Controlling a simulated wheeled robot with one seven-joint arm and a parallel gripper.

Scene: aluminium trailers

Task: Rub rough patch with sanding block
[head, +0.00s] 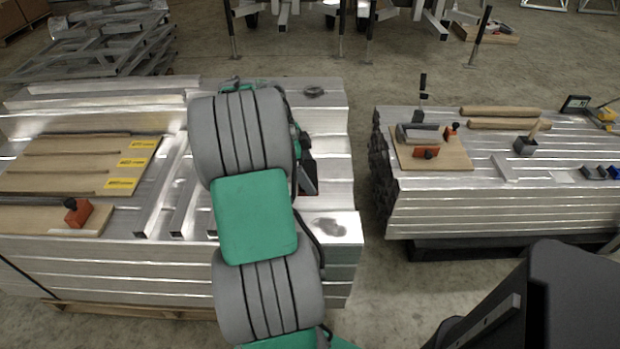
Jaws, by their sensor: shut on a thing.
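My gripper (304,158) shows only in part, behind my own arm, over the right part of the left aluminium stack. It is shut on what appears to be the sanding block, mostly hidden; a dark piece with a thin red edge shows at its lower end. Two dull patches mark the metal: a dark grey rough patch (314,91) at the far right edge of the stack, and a paler smudged patch (328,226) at the near right corner. The held thing is between the two patches in the picture. I cannot tell whether it touches the metal.
The left stack (345,250) also bears wooden boards with yellow labels (137,162) and an orange block with a dark knob (77,211).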

